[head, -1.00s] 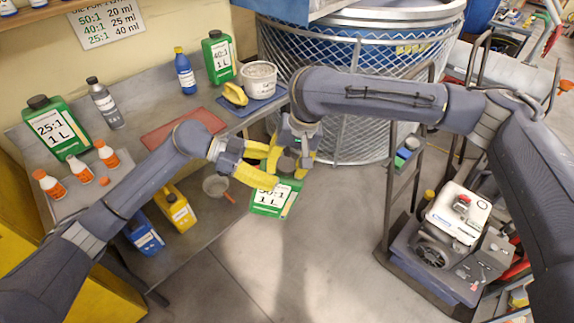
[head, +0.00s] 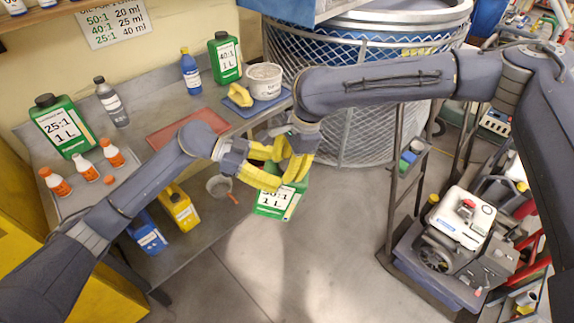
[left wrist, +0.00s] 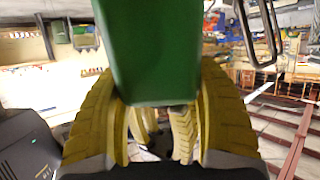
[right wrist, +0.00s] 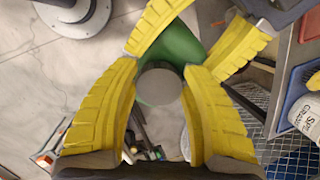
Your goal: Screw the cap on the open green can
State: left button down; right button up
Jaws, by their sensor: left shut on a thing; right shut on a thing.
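The green can labelled 50:1 1 L (head: 274,203) hangs in the air in front of the bench. It also fills the upper middle of the left wrist view (left wrist: 152,50). My left gripper (head: 270,168) is shut around the can from the left. My right gripper (head: 297,165) comes down from above and is shut on a round dark grey cap (right wrist: 160,84). In the right wrist view the cap lines up with the can top behind it. Whether it is seated on the neck cannot be told. In the head view the yellow fingers hide the cap.
Closed cans 25:1 (head: 62,130) and 40:1 (head: 225,58) stand on the bench with a grey bottle (head: 112,103), a blue bottle (head: 190,72), small orange-and-white bottles (head: 84,168) and a white tub (head: 264,80). An engine (head: 455,225) sits right. Floor below the can is clear.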

jog(key=o, duration=0.7)
jog(key=shift+v, duration=2.3)
